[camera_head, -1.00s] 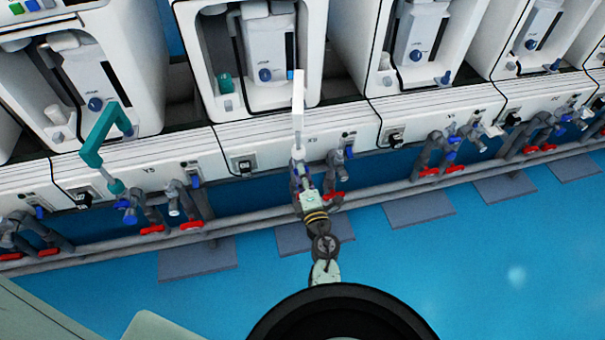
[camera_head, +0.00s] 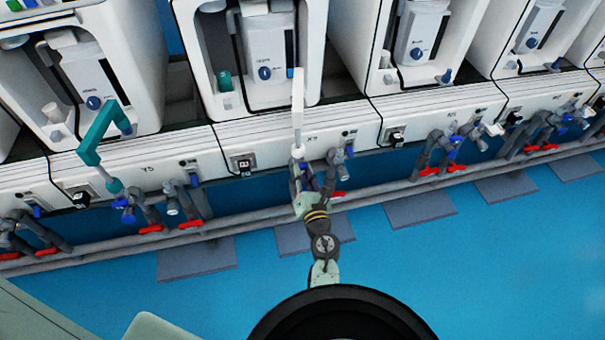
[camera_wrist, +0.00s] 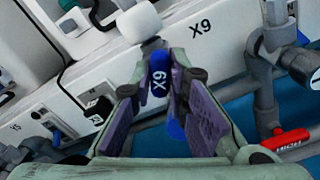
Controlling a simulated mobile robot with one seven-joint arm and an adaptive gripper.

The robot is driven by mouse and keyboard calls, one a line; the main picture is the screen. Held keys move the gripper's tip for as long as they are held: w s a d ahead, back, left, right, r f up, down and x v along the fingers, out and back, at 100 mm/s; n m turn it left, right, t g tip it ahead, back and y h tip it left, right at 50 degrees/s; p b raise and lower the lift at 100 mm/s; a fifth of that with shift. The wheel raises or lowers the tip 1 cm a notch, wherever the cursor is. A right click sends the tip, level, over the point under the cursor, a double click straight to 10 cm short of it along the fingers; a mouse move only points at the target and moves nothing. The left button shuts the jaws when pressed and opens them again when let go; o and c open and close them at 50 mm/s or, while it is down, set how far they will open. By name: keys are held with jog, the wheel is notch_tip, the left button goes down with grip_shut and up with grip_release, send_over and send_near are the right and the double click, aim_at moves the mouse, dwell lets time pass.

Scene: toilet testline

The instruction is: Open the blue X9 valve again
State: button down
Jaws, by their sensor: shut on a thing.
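The white panel (camera_wrist: 225,35) behind carries the label X9. In the head view, my gripper (camera_head: 303,188) reaches up to the X9 pipes below the white panel. There, my fingers mostly hide the blue handle.
A white upright lever (camera_head: 298,105) rises just above my gripper. Grey pipes (camera_head: 250,222) run along the row; the blue floor in front is clear.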

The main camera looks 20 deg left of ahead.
jog(key=n+b, duration=0.1)
jog(key=n, duration=0.4)
jog(key=shift+n, duration=0.3)
jog(key=shift+r, duration=0.1)
dwell(0.3)
jog(key=c, duration=1.6)
grip_release()
jog(key=shift+o, duration=0.2)
notch_tip(320, 180, up, 10)
jog(key=shift+f, duration=0.1)
